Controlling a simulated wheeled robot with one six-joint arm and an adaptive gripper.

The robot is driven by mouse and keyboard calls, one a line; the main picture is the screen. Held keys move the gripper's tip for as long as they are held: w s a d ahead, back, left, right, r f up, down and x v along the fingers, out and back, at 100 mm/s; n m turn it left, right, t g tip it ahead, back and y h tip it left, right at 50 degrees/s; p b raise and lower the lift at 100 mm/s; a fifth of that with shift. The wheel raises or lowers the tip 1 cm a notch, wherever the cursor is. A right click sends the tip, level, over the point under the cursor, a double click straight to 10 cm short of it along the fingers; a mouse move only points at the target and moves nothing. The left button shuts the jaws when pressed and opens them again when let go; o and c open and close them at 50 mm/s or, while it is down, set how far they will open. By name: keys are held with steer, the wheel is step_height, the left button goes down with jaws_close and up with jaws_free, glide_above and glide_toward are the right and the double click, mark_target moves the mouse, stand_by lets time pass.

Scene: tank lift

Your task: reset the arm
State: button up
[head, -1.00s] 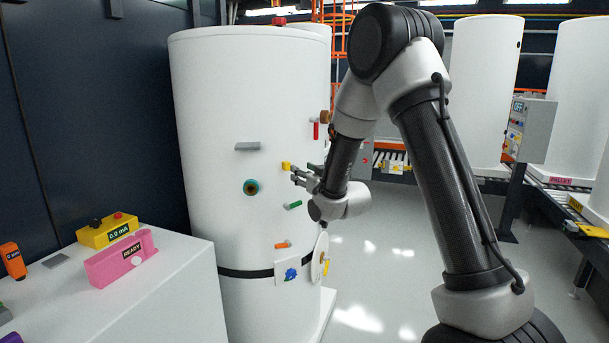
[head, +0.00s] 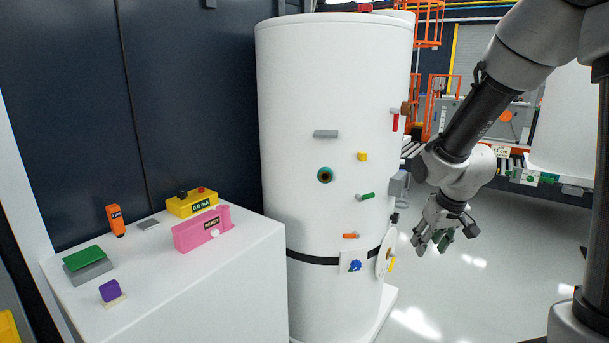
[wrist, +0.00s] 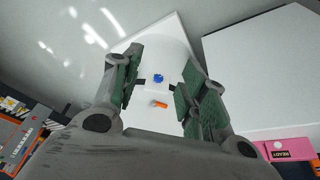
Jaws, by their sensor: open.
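My gripper (head: 436,240) is open and empty. In the head view it hangs to the right of the white tank (head: 290,110), apart from it, with its fingers pointing down. In the wrist view the two fingers of my gripper (wrist: 157,95) are spread wide. Between them, farther off, show the tank's lower front (wrist: 160,65), a blue knob (wrist: 158,78) and an orange handle (wrist: 159,104).
A white bench (head: 215,285) stands left of the tank. Open floor (head: 500,270) lies right of the tank.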

steer(key=s+d+r, duration=0.2)
steer(key=s+r, duration=0.6)
steer(key=s, duration=0.3)
steer(key=s+d+r+m, duration=0.1)
steer(key=s+d+r, duration=0.1)
steer(key=s+r, duration=0.6)
steer(key=s, duration=0.3)
steer(key=shift+s+d+m+t, duration=0.15)
steer(key=shift+d+m+t, duration=0.15)
steer(key=shift+d, duration=0.1)
